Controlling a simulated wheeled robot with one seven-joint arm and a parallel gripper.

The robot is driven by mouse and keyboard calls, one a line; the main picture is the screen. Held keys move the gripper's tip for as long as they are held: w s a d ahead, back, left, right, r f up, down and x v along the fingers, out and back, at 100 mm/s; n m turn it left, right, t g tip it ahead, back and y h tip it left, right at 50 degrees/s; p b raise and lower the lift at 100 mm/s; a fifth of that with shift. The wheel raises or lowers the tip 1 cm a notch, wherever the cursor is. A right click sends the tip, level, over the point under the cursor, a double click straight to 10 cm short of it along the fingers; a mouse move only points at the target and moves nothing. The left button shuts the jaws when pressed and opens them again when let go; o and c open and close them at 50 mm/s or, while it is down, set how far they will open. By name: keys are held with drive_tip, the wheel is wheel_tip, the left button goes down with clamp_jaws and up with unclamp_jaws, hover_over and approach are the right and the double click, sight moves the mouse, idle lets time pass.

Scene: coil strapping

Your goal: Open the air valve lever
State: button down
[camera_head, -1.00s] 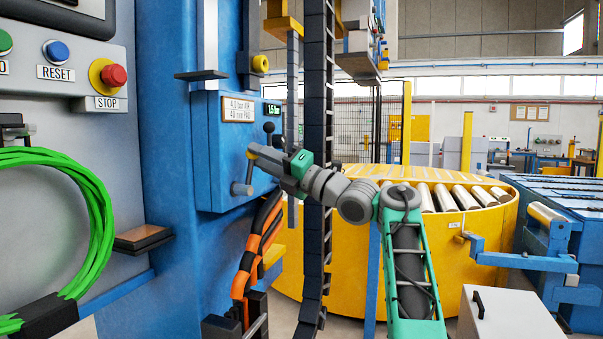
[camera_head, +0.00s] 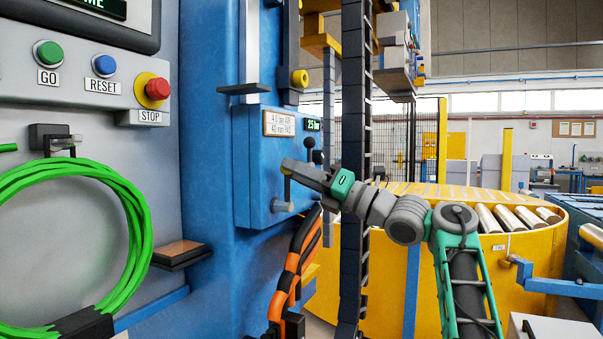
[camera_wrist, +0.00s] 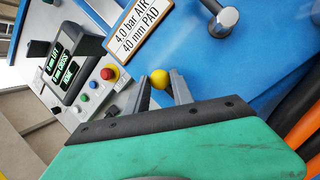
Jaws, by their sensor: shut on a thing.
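The blue valve box (camera_head: 255,160) is on the blue column in the head view. Its label (camera_head: 279,123) reads 4.0 bar AIR, 40 mm PAD. A small green display (camera_head: 312,125) beside it seems to read 2.5 bar. My gripper (camera_head: 287,168) is at the box's front, shut on the yellow ball knob of the air valve lever. In the wrist view the knob (camera_wrist: 160,79) sits between both fingertips. The fingers partly hide the knob in the head view.
Black-knobbed levers (camera_head: 317,157) stand just behind my gripper. A dark cable chain (camera_head: 353,170) hangs close to my wrist, with orange and black hoses (camera_head: 295,260) below. A control panel (camera_head: 90,80) with buttons and a green strap coil (camera_head: 130,215) are at left.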

drive_tip(key=shift+s+a+f, duration=0.1)
drive_tip(key=shift+f, duration=0.05)
drive_tip(key=c, duration=1.1)
unclamp_jaws()
